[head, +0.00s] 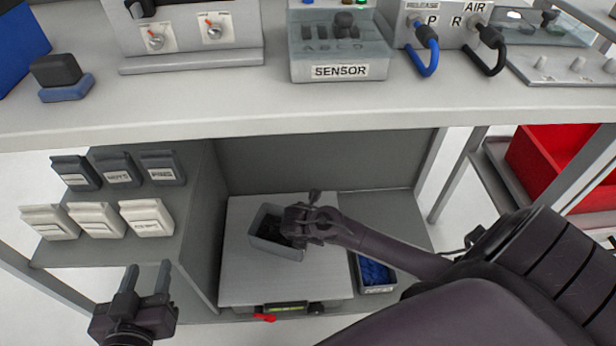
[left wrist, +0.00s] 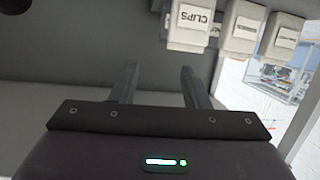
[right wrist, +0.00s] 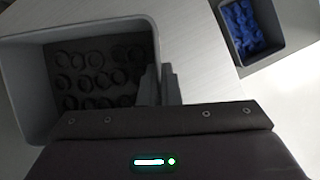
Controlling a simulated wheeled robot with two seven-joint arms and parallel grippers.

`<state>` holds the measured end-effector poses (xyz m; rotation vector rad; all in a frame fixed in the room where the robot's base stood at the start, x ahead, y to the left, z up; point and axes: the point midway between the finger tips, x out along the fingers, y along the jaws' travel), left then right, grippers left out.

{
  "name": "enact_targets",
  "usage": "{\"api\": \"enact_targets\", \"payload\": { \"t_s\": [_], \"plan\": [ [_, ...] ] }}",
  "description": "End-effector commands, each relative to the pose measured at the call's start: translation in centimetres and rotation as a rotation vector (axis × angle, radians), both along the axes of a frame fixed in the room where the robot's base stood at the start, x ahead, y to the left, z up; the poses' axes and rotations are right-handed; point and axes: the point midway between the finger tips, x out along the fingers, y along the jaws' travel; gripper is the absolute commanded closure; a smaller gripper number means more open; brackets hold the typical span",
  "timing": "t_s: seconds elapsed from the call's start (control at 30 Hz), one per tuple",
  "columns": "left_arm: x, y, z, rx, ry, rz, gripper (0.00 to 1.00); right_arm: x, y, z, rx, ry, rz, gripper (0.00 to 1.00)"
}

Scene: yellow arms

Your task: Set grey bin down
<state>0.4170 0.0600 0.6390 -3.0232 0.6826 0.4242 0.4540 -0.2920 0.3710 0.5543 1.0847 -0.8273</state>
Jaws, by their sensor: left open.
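The grey bin (head: 262,228) with dark rings inside is at the light grey scale-like platform (head: 240,285) on the lower shelf. It fills the left of the right wrist view (right wrist: 20,100). My right gripper (head: 300,215) is at the bin's right wall. Its fingers (right wrist: 162,85) are close together with the wall between them. I cannot tell whether the bin's base touches the platform. My left gripper (head: 147,279) is open and empty at the lower left, apart from the bin; its fingers (left wrist: 158,85) show spread.
Another grey bin (head: 377,289) with blue pieces stands right of the platform. Several dark and white labelled boxes (head: 97,219) sit on the left side shelf. A red crate (head: 560,160) is at the right.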

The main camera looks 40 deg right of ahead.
Motion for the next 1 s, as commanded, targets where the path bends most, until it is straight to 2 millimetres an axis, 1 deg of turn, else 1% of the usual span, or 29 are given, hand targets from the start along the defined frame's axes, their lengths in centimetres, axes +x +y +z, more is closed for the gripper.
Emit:
{"api": "enact_targets", "payload": {
  "t_s": [0.1,0.2,0.37,0.47,0.57,0.67,0.8,0.9,1.0],
  "plan": [
    [0.9,-0.1,2.6,-0.047,-0.115,0.007,0.58,0.0,0.0,-0.9,0.0,-0.001,-0.002,1.0],
    [1.2,-0.1,4.2,-0.074,-0.181,0.011,0.58,0.0,0.0,-1.2,0.0,-0.001,-0.002,1.0],
    [1.4,0.0,5.4,-0.095,-0.23,0.013,0.58,0.1,0.0,-1.5,0.001,-0.001,-0.001,1.0],
    [1.5,0.0,6.5,-0.114,-0.28,0.016,0.58,0.0,0.0,-1.8,0.001,-0.001,-0.001,1.0],
    [1.7,0.2,8.7,-0.152,-0.374,0.02,0.58,0.0,0.0,-2.5,-0.001,-0.001,0.0,1.0],
    [1.5,0.4,11.3,-0.199,-0.49,0.025,0.58,0.0,0.0,-3.3,-0.001,0.001,0.0,1.0],
    [0.9,0.9,14.9,-0.264,-0.648,0.03,0.58,0.1,0.0,-4.3,0.001,-0.001,-0.001,1.0],
    [0.2,1.3,16.9,-0.302,-0.74,0.032,0.58,0.1,0.0,-4.8,0.0,-0.002,-0.001,1.0],
    [-0.3,1.6,18.2,-0.327,-0.799,0.032,0.58,0.0,0.0,-5.1,0.0,-0.002,-0.001,1.0]
  ]
}}
